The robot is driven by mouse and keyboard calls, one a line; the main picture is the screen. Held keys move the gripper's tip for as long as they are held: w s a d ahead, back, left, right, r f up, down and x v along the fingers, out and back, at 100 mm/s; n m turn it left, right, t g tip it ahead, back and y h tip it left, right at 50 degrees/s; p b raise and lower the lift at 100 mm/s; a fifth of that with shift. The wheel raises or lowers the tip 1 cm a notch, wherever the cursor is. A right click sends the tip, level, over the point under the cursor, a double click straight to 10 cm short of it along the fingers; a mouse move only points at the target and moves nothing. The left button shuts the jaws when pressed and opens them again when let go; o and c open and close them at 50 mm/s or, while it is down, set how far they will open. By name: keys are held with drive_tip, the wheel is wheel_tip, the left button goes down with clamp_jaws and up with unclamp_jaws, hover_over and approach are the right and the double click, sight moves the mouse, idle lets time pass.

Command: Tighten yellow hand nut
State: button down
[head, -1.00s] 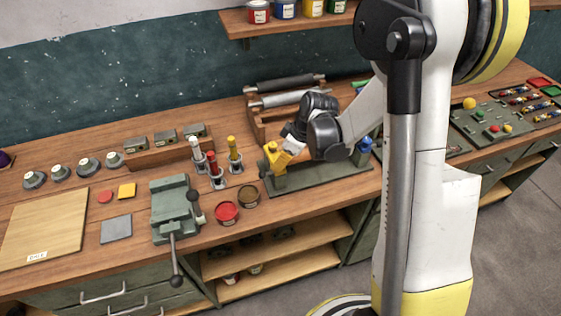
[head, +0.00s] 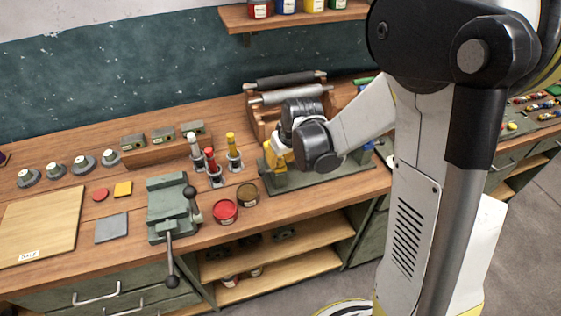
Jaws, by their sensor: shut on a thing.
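The yellow hand nut (head: 268,149) is at the left end of a dark green fixture (head: 335,182) on the workbench. Only part of the nut shows, as my gripper (head: 276,154) covers its right side. My gripper reaches it from the right and is shut on it. The fingertips are small and partly hidden by my dark wrist, so the exact contact is hard to see.
Upright tools with white, red and yellow tops (head: 212,164) stand just left of the fixture. A green vise (head: 168,207) and a red tin (head: 225,212) are nearer the front. A rack with rollers (head: 288,94) stands behind.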

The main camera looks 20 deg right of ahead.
drive_tip(key=m+h+b, duration=0.1)
drive_tip(key=m, duration=0.1)
drive_tip(key=m+h, duration=0.1)
drive_tip(key=m, duration=0.2)
drive_tip(key=shift+a+b, duration=0.2)
drive_tip(key=shift+b, duration=0.15)
drive_tip(key=m+h, duration=0.1)
drive_tip(key=m, duration=0.1)
drive_tip(key=m+g+b, duration=0.1)
drive_tip(key=m, duration=0.2)
drive_tip(key=shift+h, duration=0.4)
drive_tip(key=shift+m, duration=0.4)
drive_tip(key=c, duration=1.1)
unclamp_jaws()
drive_tip(key=shift+o, duration=0.2)
drive_tip(key=v, duration=1.2)
drive_tip(key=shift+w, duration=0.2)
